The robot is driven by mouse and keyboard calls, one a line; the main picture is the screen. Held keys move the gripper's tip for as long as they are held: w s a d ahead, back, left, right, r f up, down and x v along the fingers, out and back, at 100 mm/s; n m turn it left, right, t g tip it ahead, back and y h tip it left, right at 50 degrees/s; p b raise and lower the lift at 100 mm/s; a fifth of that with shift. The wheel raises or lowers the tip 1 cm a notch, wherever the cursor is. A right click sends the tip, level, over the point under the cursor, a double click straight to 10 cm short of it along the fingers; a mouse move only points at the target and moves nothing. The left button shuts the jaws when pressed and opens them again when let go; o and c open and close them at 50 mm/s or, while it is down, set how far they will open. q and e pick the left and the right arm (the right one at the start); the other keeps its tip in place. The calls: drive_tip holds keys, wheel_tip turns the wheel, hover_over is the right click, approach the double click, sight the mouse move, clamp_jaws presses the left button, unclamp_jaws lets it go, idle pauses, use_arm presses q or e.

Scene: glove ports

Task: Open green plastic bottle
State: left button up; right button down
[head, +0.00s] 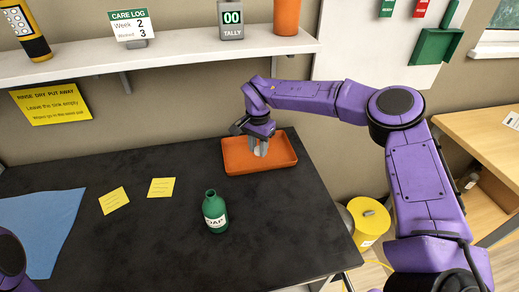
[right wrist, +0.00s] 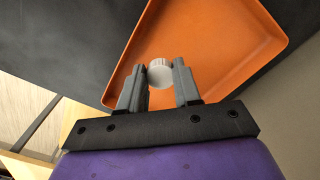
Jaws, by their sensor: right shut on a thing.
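The green plastic bottle (head: 215,212) stands upright on the dark table with a white label; its neck is open and bears no cap. My right gripper (head: 260,150) is over the orange tray at the back right of the table. It is shut on a white ridged cap (right wrist: 160,73), which shows between its fingertips in the right wrist view. The orange tray (head: 233,166) is otherwise empty where it shows; its floor lies beneath the cap. Of my left arm only a purple part shows at the lower left edge; its gripper is out of view.
Two yellow notes (head: 162,187) and a blue cloth (head: 42,222) lie on the left of the table. A white shelf (head: 170,55) with several items runs along the wall above. A yellow bin (head: 368,219) stands off the table's right edge. The table's middle is clear around the bottle.

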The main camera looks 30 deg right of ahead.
sight(259, 161)
drive_tip(key=shift+w+d+f+p, duration=0.1)
drive_tip(key=shift+f+p, duration=0.05)
drive_tip(key=shift+f, duration=0.55)
drive_tip(key=shift+w+d+f+p, duration=0.15)
drive_tip(key=shift+f, duration=0.55)
drive_tip(key=shift+w+d+f+p, duration=0.1)
drive_tip(key=shift+f+p, duration=0.05)
drive_tip(key=shift+f, duration=0.55)
drive_tip(key=shift+f, duration=0.1)
drive_tip(key=c, duration=0.8)
unclamp_jaws()
